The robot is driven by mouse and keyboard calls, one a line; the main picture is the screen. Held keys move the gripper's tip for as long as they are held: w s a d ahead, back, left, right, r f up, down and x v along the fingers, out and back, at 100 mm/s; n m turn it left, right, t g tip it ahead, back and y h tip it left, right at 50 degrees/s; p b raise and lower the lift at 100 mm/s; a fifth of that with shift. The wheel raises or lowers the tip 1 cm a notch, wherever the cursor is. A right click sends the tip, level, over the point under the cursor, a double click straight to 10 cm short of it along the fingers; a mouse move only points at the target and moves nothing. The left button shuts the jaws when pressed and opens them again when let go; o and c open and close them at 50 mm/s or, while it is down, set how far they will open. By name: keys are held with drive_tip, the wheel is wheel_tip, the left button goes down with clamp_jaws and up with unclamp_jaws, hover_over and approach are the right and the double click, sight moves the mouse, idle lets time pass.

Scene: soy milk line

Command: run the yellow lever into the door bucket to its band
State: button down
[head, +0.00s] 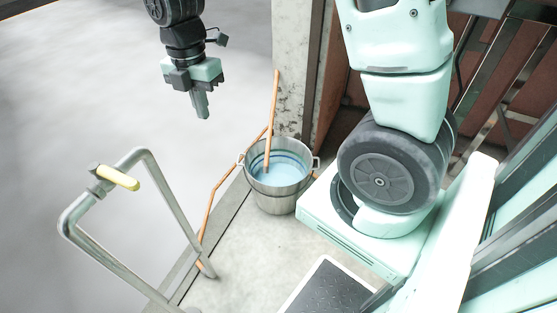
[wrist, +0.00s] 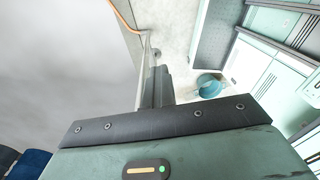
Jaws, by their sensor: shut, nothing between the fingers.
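The yellow lever (head: 118,177) sits on a grey valve at the bent metal pipe (head: 150,165) on the left of the head view.
An orange hose (head: 212,200) runs from near the pipe's foot up to the bucket. A pillar (head: 292,60) stands behind the bucket. A dark mat (head: 328,290) lies at the bottom. The wrist view shows a round blue-filled vessel (wrist: 209,85); I cannot tell which.

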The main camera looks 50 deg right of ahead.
drive_tip(key=c, duration=1.3)
unclamp_jaws()
drive_tip(key=shift+o, duration=0.2)
drive_tip(key=shift+r, duration=0.1)
wheel_tip(320, 180, up, 7)
drive_tip(key=p, duration=0.7)
wheel_tip(320, 180, up, 17)
drive_tip(key=p, duration=0.2)
drive_tip(key=shift+w+d, duration=0.15)
drive_tip(key=shift+w, duration=0.25)
drive_tip(key=shift+r, duration=0.1)
